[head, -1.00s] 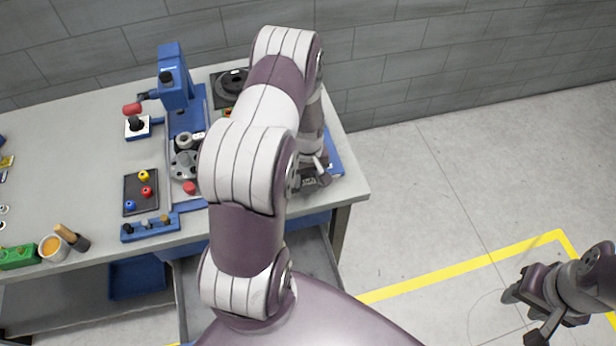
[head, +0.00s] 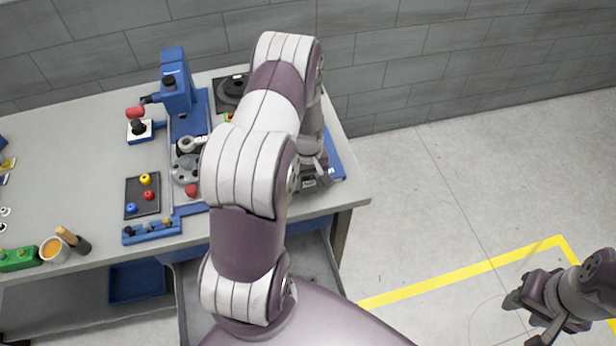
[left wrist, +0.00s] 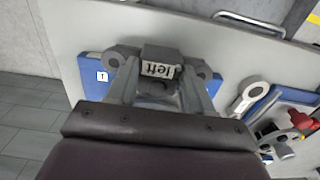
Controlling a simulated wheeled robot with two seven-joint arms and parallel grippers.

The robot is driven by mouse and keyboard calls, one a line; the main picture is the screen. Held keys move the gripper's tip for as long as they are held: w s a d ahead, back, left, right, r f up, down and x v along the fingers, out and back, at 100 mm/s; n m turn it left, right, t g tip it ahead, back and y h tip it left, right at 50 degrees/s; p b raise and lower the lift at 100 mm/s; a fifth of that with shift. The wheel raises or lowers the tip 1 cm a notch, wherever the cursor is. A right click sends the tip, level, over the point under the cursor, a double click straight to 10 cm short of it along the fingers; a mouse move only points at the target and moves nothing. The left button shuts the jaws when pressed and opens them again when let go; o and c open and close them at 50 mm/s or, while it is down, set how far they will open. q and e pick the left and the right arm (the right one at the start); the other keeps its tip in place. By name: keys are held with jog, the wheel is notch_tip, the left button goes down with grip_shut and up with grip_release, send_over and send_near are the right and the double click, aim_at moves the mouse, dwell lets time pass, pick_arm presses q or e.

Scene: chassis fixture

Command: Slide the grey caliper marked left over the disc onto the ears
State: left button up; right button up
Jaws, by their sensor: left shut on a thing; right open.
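My left gripper (left wrist: 155,92) is shut on the grey caliper (left wrist: 132,58), whose white label (left wrist: 160,69) reads "left". In the left wrist view the caliper is held between the fingertips, over a blue tray (left wrist: 95,76). In the head view my left gripper (head: 316,170) is at the table's right end, with the caliper (head: 309,183) small and dark there. A grey round part with holes (head: 185,169) sits on the blue fixture, left of my arm. I cannot clearly make out the disc or the ears. My right gripper (head: 527,314) is open and empty, away from the table.
The blue fixture post (head: 176,84) stands at the back. A black tray (head: 133,196) with coloured knobs, a blue rack (head: 151,231) and a cup (head: 53,249) are further left. My left arm hides the table's middle right. The floor at right is clear.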

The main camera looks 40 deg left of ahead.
pick_arm(q)
jog(key=shift+w, duration=0.1)
jog(key=shift+w+a+b, duration=0.3)
jog(key=shift+w+a, duration=0.2)
jog(key=shift+a, duration=0.35)
jog(key=shift+w, duration=0.1)
jog(key=shift+w+a+b, duration=0.4)
jog(key=shift+w+a, duration=0.15)
jog(key=shift+a, duration=0.2)
dwell(0.4)
jog(key=shift+w+a, duration=0.4)
jog(key=shift+a, duration=0.1)
dwell(0.4)
jog(key=shift+w+a+r+b, duration=0.1)
jog(key=shift+w+a+b, duration=0.15)
jog(key=shift+b, duration=0.1)
